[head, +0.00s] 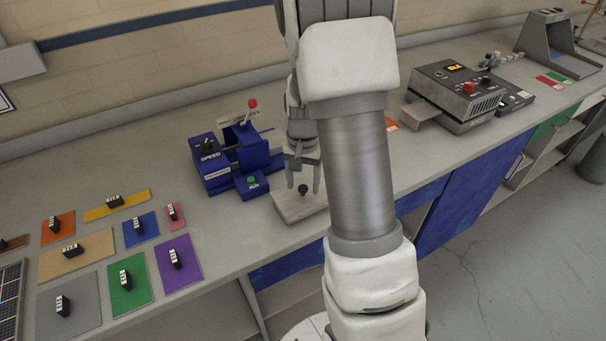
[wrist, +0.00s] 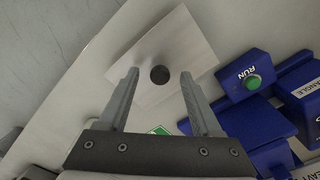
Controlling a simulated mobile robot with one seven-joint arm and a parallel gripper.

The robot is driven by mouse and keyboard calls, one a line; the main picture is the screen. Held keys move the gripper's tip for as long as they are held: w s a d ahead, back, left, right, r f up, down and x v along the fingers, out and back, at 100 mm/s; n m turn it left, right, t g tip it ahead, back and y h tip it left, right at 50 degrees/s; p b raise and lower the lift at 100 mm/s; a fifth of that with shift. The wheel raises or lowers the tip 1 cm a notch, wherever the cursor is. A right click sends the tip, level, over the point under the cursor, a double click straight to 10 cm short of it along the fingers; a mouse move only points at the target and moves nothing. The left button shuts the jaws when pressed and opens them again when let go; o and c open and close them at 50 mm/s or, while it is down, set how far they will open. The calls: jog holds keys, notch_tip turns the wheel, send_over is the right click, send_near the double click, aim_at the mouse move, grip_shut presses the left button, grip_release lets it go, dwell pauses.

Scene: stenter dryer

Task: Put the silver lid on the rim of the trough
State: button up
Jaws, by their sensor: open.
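The silver lid (head: 293,205) is a flat light-grey plate with a dark round knob (head: 303,189) on top. It lies on the bench in front of the blue machine, partly hidden by my arm in the head view. In the wrist view the lid (wrist: 185,40) lies flat, with its knob (wrist: 160,75) between the fingertips' lines. My gripper (head: 303,174) is open and empty, pointing down above the knob; it also shows in the wrist view (wrist: 160,84). I cannot identify the trough for certain in either view.
The blue machine (head: 209,170) has a red-knobbed lever and a green RUN button (head: 252,181), close beside the lid. Coloured swatches with black tags lie at left, including a purple one (head: 178,263). A grey control box (head: 458,95) stands at right. The bench's front edge is near the lid.

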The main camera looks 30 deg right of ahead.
notch_tip(320, 180, up, 17)
jog(key=s+a+r+n+t, duration=0.2)
jog(key=s+a, duration=0.4)
jog(key=s, duration=0.3)
jog(key=s+a+r+n+t, duration=0.3)
jog(key=s+a+r+n, duration=0.2)
jog(key=s, duration=0.4)
jog(key=shift+s+a+n+t+p, duration=0.3)
jog(key=shift+s+a+n+p, duration=0.1)
jog(key=shift+a+n, duration=0.4)
jog(key=shift+w, duration=0.1)
